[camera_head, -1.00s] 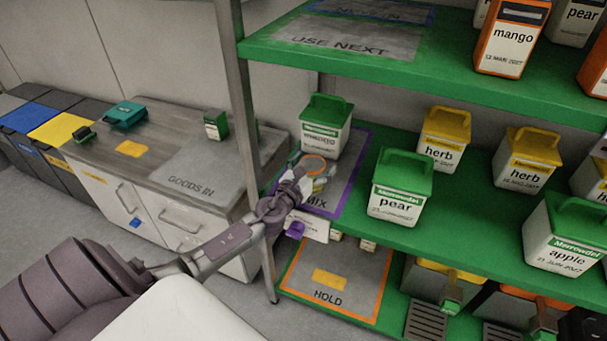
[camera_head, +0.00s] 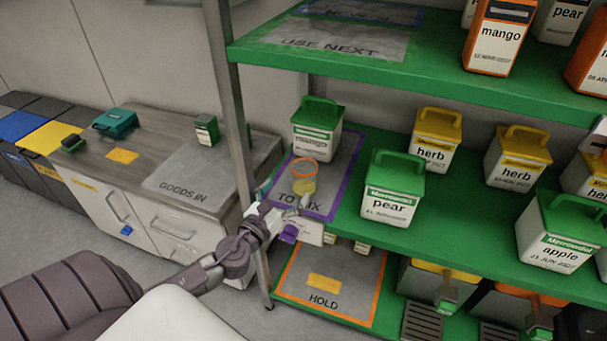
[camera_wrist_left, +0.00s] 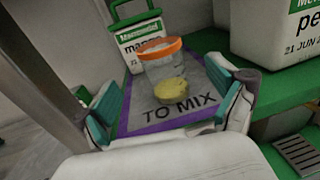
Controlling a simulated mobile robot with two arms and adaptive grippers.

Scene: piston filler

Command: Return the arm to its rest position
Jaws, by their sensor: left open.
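My left gripper (camera_head: 284,204) is open and empty at the front edge of the middle green shelf. Its two teal-padded fingers show apart in the left wrist view (camera_wrist_left: 170,103). A clear jar (camera_head: 304,180) with an orange rim and yellow contents stands upright on the purple-edged TO MIX mat (camera_head: 342,172). In the left wrist view the jar (camera_wrist_left: 165,68) stands beyond the fingertips, clear of both fingers. My left arm reaches in from the lower left. My right gripper is not in view.
A green-lidded mango tub (camera_head: 317,139) stands behind the jar, and a pear tub (camera_head: 392,200) to its right. A metal shelf post (camera_head: 228,100) rises close by my left arm. The HOLD mat (camera_head: 330,291) lies below. The GOODS IN counter (camera_head: 165,150) is left.

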